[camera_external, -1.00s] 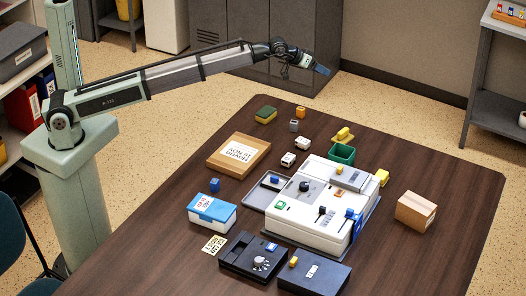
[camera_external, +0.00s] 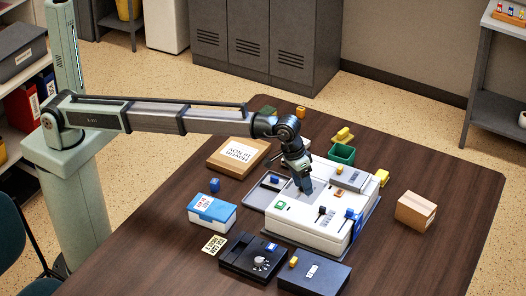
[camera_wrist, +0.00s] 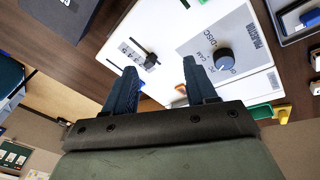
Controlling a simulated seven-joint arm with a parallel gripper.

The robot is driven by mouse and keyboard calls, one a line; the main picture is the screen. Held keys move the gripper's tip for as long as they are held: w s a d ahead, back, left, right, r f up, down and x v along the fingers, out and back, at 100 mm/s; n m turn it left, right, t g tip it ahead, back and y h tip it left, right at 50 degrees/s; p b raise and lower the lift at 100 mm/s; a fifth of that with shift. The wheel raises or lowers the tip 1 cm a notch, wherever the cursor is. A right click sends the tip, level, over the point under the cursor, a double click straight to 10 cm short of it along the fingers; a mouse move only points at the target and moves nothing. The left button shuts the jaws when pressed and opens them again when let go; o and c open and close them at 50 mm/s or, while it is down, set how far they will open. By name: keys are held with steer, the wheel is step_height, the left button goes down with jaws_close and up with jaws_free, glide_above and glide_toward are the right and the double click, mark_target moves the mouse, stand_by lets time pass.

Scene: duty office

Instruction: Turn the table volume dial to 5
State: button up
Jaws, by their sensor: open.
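A black box (camera_external: 238,258) on the near part of the table bears a small dial (camera_external: 260,263) with pale marks around it; its setting is too small to read. A white console (camera_external: 290,217) stands behind it. My gripper (camera_external: 307,188) is open and points down over the console's left part, apart from the black box. In the wrist view my gripper's two blue fingers (camera_wrist: 160,72) are spread with nothing between them. A dark round knob (camera_wrist: 223,59) on a grey panel lettered "DISC" and "CAM" lies just right of the right finger. The external view hides this knob behind my gripper.
A black slider lever (camera_wrist: 151,60) stands on the console. A dark blue-grey box (camera_external: 315,273) lies right of the dial box, and a blue-and-white box (camera_external: 212,212) lies to its left. A cardboard box (camera_external: 415,211) sits right; the table's right front is clear.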

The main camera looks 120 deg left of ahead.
mark_target(259, 264)
steer(key=s+d+g, duration=0.3)
steer(key=d, duration=2)
steer(key=f, duration=1.4)
steer(key=shift+w+a+f, duration=0.1)
steer(key=shift+w+f, duration=0.05)
steer(key=shift+w, duration=0.05)
jaws_close()
